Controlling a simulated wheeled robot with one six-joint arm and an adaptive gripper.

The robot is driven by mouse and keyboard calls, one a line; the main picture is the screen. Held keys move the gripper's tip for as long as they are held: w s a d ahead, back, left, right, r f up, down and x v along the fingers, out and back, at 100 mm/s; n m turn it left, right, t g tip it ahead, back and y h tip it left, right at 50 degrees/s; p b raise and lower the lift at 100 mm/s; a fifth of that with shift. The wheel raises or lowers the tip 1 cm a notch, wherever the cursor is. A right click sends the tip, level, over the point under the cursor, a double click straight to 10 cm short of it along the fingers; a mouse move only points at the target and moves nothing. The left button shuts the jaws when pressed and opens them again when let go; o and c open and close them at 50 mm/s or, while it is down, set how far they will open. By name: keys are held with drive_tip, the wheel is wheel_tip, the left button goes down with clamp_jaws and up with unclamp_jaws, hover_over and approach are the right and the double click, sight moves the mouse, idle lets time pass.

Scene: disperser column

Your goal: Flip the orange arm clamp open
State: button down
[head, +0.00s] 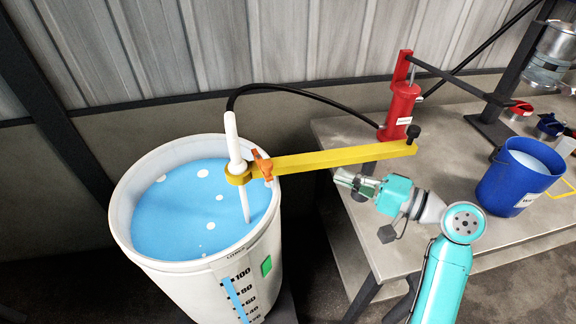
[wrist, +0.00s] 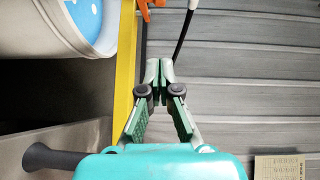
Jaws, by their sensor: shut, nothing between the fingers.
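The orange arm clamp (head: 262,163) sits at the left end of the yellow arm (head: 330,159), beside the white rod (head: 234,145) that dips into the drum. In the wrist view the clamp (wrist: 145,8) shows only partly at the top edge, beside the yellow arm (wrist: 124,60). My gripper (head: 342,178) is just below the middle of the yellow arm, to the right of the clamp and apart from it. In the wrist view its fingertips (wrist: 159,72) are together with nothing between them. Whether the gripper touches the yellow arm, I cannot tell.
A white drum (head: 190,277) of blue liquid stands at the left. A red pump (head: 399,110) stands on the grey table (head: 335,130), with a black hose (head: 310,88) behind the yellow arm. A blue bucket (head: 508,188) is at the right. A black knob (wrist: 40,155) shows lower left in the wrist view.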

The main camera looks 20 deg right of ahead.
sight(271, 169)
drive_tip(key=shift+s+a+x, duration=0.3)
drive_tip(key=shift+a+x, duration=0.1)
drive_tip(key=shift+x, duration=1.7)
drive_tip(key=shift+s+a+x, duration=0.3)
drive_tip(key=shift+a+x, duration=0.05)
drive_tip(key=shift+x, duration=1.8)
drive_tip(key=shift+s+a+x, duration=0.3)
drive_tip(key=shift+a+x, duration=0.1)
drive_tip(key=shift+x, duration=1.7)
drive_tip(key=shift+r, duration=0.1)
drive_tip(key=shift+s+a, duration=0.2)
drive_tip(key=shift+a, duration=0.4)
drive_tip(key=shift+s+a, duration=0.2)
drive_tip(key=shift+a, duration=0.4)
drive_tip(key=shift+d, duration=0.15)
